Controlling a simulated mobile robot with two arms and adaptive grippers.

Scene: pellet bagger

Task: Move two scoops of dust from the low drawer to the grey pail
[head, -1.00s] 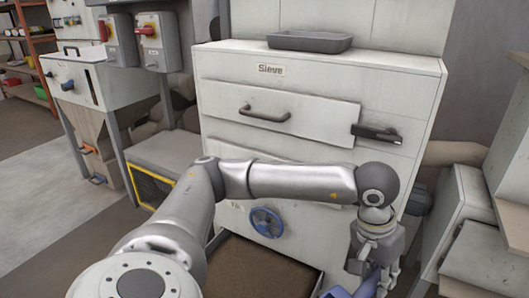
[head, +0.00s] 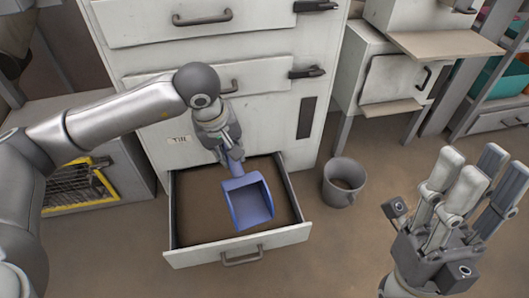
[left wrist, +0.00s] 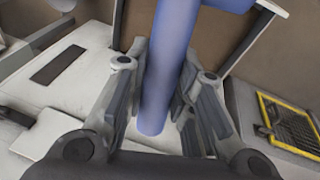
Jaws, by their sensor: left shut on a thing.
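The low drawer (head: 239,252) is pulled out at the foot of the white cabinet, with brown dust (head: 200,205) across its inside. My left gripper (head: 231,154) is shut on the handle of a blue scoop (head: 248,203). In the left wrist view the blue handle (left wrist: 166,80) runs between its fingers. The scoop is over the drawer, and I see no dust in its blue pan. The grey pail (head: 340,193) stands on the floor right of the drawer, with something brown inside. My right gripper (head: 476,182) is open and empty at the right.
The white cabinet (head: 160,105) rises behind the drawer, with closed drawers above. A low grey box with a yellow-framed grille (head: 80,188) stands at the left. Shelves with a teal bin (head: 500,78) are at the back right. The floor around the pail is clear.

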